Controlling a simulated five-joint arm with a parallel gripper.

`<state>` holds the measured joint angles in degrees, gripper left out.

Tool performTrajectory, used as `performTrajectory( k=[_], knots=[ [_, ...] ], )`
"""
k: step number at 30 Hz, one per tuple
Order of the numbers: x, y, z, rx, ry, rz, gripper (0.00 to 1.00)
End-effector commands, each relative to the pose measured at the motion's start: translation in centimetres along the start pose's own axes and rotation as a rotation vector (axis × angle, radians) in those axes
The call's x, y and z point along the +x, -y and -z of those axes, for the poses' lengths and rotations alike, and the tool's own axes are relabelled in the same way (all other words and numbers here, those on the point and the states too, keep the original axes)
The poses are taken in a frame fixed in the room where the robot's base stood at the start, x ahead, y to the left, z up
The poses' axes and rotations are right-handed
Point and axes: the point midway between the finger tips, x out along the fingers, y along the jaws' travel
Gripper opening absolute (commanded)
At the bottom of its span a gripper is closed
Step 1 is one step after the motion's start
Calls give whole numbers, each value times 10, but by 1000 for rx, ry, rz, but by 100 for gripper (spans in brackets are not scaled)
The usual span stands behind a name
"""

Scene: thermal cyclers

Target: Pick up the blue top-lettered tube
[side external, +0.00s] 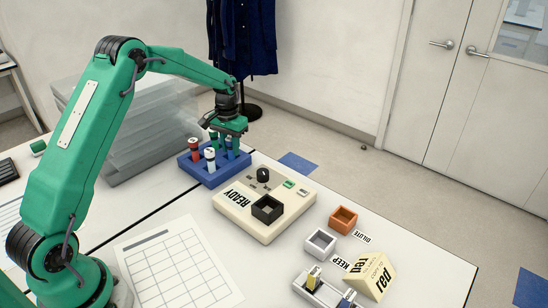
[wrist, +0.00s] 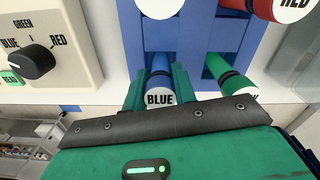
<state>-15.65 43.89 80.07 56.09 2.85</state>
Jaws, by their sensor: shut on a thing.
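The blue tube with a white top lettered BLUE (wrist: 160,98) shows in the wrist view between the two green fingers of my gripper (wrist: 159,88). The fingers are closed against its sides. In the side view my gripper (side external: 229,128) is over the back right of the blue rack (side external: 213,179), and its fingers largely hide the tube. I cannot tell whether the tube is raised from its slot. In the wrist view a green tube (wrist: 226,75) stands just right of the fingers, its lettering partly hidden. A top lettered RED (wrist: 292,8) is at the upper right.
A cream device (side external: 240,218) lettered READY, with a dial (wrist: 31,61), is close by.

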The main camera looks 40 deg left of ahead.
Motion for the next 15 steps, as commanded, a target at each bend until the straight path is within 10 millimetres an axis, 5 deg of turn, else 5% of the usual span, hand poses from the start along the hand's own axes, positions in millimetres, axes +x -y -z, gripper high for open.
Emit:
performTrajectory(
  k=[15],
  knots=[
    [-25,0,1,0,-4,0,5]
  ],
)
